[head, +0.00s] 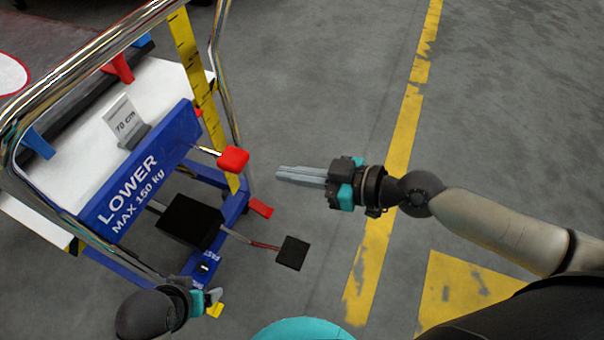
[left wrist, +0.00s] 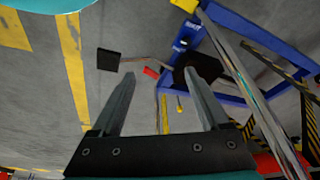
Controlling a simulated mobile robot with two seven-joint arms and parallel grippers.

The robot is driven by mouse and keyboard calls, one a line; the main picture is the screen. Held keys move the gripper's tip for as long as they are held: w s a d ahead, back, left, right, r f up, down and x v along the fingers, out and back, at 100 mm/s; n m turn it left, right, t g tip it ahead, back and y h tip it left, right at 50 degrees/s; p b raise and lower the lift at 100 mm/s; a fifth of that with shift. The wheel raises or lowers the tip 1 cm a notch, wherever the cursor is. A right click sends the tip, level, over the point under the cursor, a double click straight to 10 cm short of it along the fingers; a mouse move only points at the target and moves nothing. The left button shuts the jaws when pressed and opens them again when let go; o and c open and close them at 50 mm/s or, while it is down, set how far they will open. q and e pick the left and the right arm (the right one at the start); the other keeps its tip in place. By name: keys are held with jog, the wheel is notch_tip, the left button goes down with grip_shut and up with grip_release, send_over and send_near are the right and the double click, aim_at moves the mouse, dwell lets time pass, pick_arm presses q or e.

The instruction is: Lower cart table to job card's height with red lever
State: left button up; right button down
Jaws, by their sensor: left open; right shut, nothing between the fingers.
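The cart (head: 72,214) has a white table (head: 160,93) and a blue front panel reading LOWER, MAX 150 kg. The job card (head: 123,119), marked 70 cm, stands in a grey holder on the table. The red lever (head: 233,160) sticks out from the panel's right end. A yellow measuring strip (head: 189,62) stands beside the table; its marks are too small to read. My right gripper (head: 279,173) is shut and empty, to the right of the red lever and apart from it. My left gripper (head: 217,301) is open and empty, low near the cart's base; its fingers show in the left wrist view (left wrist: 158,78).
A black foot pedal (head: 292,253) juts out from the cart's base; it also shows in the left wrist view (left wrist: 108,60). A chrome handle frame (head: 100,48) rises around the table. Grey floor with yellow lines (head: 402,135) is clear to the right.

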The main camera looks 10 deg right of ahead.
pick_arm(q)
jog(key=shift+r, duration=0.75)
pick_arm(e)
jog(key=shift+v, duration=0.9)
jog(key=shift+f, duration=0.1)
